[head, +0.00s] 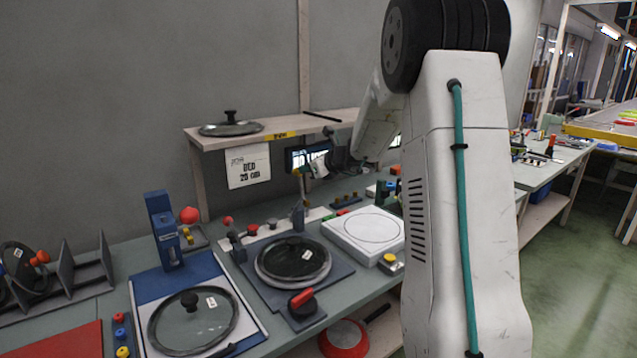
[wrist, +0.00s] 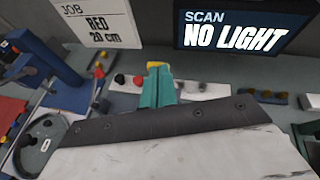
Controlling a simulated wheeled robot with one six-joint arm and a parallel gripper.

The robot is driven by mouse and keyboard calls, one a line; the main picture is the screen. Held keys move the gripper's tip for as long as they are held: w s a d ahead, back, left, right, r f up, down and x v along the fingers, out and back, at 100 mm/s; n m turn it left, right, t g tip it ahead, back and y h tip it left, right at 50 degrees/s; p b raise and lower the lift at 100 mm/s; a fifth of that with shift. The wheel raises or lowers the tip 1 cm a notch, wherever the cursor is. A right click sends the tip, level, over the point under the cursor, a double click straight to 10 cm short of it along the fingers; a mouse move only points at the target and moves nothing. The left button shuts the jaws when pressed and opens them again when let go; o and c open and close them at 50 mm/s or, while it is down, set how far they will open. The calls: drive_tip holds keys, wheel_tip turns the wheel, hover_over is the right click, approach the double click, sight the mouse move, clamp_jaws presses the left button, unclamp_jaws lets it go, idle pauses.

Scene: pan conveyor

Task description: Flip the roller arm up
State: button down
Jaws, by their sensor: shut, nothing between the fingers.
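I cannot tell for certain which part is the roller arm. The dark middle station (head: 343,270) has a glass lid (head: 270,262) on it, a short grey upright (head: 298,216) behind the lid and a red-handled black lever (head: 303,300) at its front right corner.
A blue-edged station (head: 257,325) with a blue post (head: 163,230) and another lid stands left. A white plate (head: 370,232) lies right. A shelf (head: 200,143) and a screen reading NO LIGHT (wrist: 243,32) are behind. A red pan (head: 343,340) sits below the bench.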

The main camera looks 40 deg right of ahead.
drive_tip(key=w, duration=0.3)
drive_tip(key=w+r, duration=0.1)
drive_tip(key=w, duration=0.3)
drive_tip(key=shift+d+r, duration=0.15)
drive_tip(key=shift+r, duration=0.05)
drive_tip(key=shift+w+d+r, duration=0.1)
drive_tip(key=shift+w+r, duration=0.1)
drive_tip(key=shift+w, duration=0.1)
drive_tip(key=shift+w+a+r, duration=0.1)
drive_tip(key=shift+a, duration=0.1)
drive_tip(key=shift+d, duration=0.1)
drive_tip(key=shift+s+r, duration=0.15)
drive_tip(key=shift+s, duration=0.1)
drive_tip(key=s+d+r, duration=0.3)
drive_tip(key=s+r, duration=0.4)
drive_tip(key=r, duration=0.2)
drive_tip(key=shift+s+r, duration=0.25)
drive_tip(key=shift+r, duration=0.1)
drive_tip(key=shift+d, duration=0.1)
